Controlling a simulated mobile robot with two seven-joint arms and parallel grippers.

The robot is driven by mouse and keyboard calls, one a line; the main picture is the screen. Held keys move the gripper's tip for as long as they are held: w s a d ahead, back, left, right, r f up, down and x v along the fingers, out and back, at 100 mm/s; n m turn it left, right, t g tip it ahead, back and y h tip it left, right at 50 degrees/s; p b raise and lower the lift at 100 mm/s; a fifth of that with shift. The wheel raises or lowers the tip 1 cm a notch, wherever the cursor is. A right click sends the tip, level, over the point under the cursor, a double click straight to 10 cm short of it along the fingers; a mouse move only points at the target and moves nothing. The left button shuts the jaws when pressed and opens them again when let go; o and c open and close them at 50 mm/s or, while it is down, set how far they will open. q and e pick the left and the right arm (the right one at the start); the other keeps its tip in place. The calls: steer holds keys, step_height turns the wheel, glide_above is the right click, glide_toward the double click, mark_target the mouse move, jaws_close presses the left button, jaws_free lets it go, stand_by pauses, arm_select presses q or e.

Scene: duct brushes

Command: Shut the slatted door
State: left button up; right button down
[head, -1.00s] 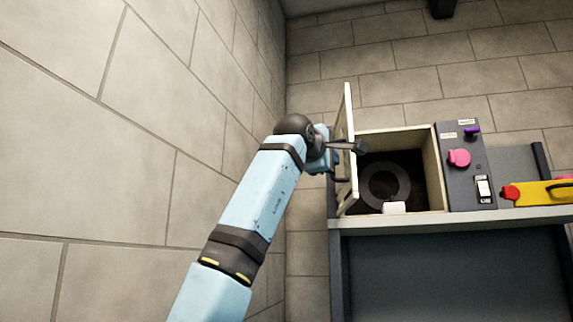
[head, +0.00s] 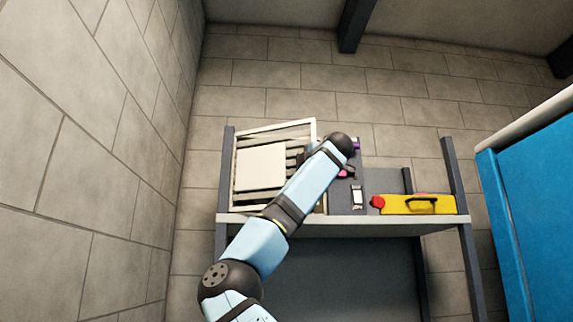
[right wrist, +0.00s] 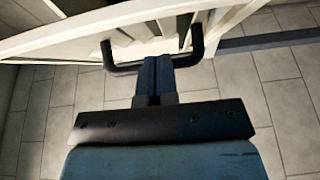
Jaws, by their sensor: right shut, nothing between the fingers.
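The slatted door (head: 244,207) is a cream frame with slats and a pale square panel. In the head view it now covers most of the box front, its right edge tilted outward, so it looks ajar. My right arm hides its lower right part. In the right wrist view the door (right wrist: 80,42) crosses the top, with a black bar handle (right wrist: 125,68). My right gripper (right wrist: 158,58) is shut and empty, its fingertips overlapping the middle of the handle bar between its two posts. I cannot tell whether they touch. My left gripper is out of view.
A dark control panel (head: 345,199) stands right of the door, partly behind my arm. A yellow tool with a red end (head: 420,205) lies further right on the shelf (head: 390,219). A blue cabinet (head: 530,210) stands at the right. A stone wall (head: 90,150) is at the left.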

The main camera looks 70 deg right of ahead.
arm_select(q)
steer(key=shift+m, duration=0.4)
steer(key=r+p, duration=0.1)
steer(key=p, duration=0.1)
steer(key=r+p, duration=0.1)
steer(key=p, duration=0.1)
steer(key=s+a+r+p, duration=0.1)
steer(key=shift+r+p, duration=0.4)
arm_select(e)
steer(key=d+n+t+y, duration=0.2)
steer(key=d+n+y, duration=0.1)
steer(key=d, duration=0.9)
steer(key=shift+w+d+t+y, duration=0.2)
steer(key=shift+d+t+y, duration=0.2)
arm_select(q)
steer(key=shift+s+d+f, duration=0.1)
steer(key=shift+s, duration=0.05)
arm_select(e)
steer(key=shift+w+a, duration=0.1)
steer(key=shift+a, duration=0.05)
